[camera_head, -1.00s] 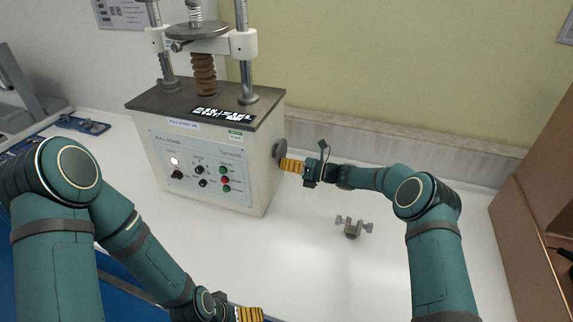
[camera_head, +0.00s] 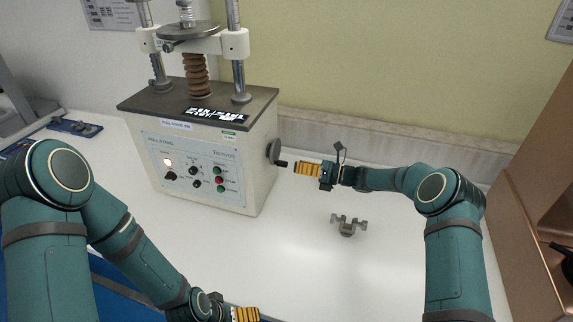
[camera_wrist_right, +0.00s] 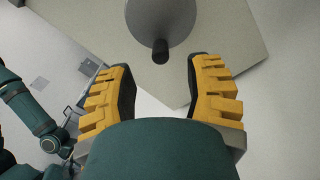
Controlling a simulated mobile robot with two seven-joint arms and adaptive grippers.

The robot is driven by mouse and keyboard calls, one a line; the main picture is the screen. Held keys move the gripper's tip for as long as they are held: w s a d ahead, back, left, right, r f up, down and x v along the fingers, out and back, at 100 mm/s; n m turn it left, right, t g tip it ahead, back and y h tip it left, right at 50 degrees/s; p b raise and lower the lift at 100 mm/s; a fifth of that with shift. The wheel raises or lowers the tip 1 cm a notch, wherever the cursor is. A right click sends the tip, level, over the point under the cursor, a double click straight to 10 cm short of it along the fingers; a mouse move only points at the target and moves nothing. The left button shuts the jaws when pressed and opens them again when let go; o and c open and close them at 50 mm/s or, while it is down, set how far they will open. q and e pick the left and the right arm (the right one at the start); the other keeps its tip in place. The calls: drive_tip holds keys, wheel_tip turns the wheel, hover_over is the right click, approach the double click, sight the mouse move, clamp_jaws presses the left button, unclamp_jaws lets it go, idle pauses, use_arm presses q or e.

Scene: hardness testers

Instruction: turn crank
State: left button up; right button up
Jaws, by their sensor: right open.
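The crank (camera_head: 274,152) is a grey disc with a short dark handle (camera_head: 282,163), on the right side of the cream pull-stand tester (camera_head: 262,170). In the right wrist view the crank disc (camera_wrist_right: 160,20) is at the top, with its dark handle (camera_wrist_right: 160,50) pointing toward me. My right gripper (camera_head: 297,167) is open, just right of the handle and apart from it. In the wrist view the yellow fingers of this gripper (camera_wrist_right: 160,78) stand either side of the handle's line, with nothing between them. My left gripper (camera_head: 250,314) is at the bottom edge, partly cut off.
A small grey metal clamp (camera_head: 347,226) lies on the white table (camera_head: 300,260), in front of my right arm. A blue tool (camera_head: 75,127) lies left of the tester. A brown wooden shelf (camera_head: 530,200) stands at the right. The table in front of the tester is clear.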

sight(284, 162)
drive_tip(key=v, duration=0.5)
drive_tip(key=shift+d, duration=0.1)
drive_tip(key=w+a+n, duration=0.1)
drive_tip(key=a+n, duration=0.2)
drive_tip(key=n, duration=0.1)
drive_tip(key=w+a+n+p, duration=0.1)
drive_tip(key=a+n, duration=0.2)
drive_tip(key=n, duration=0.2)
drive_tip(key=w+a+n, duration=0.2)
drive_tip(key=a+n, duration=0.2)
drive_tip(key=n, duration=0.1)
drive_tip(key=shift+a+f+p, duration=0.1)
drive_tip(key=shift+p, duration=0.25)
idle(0.4)
clamp_jaws()
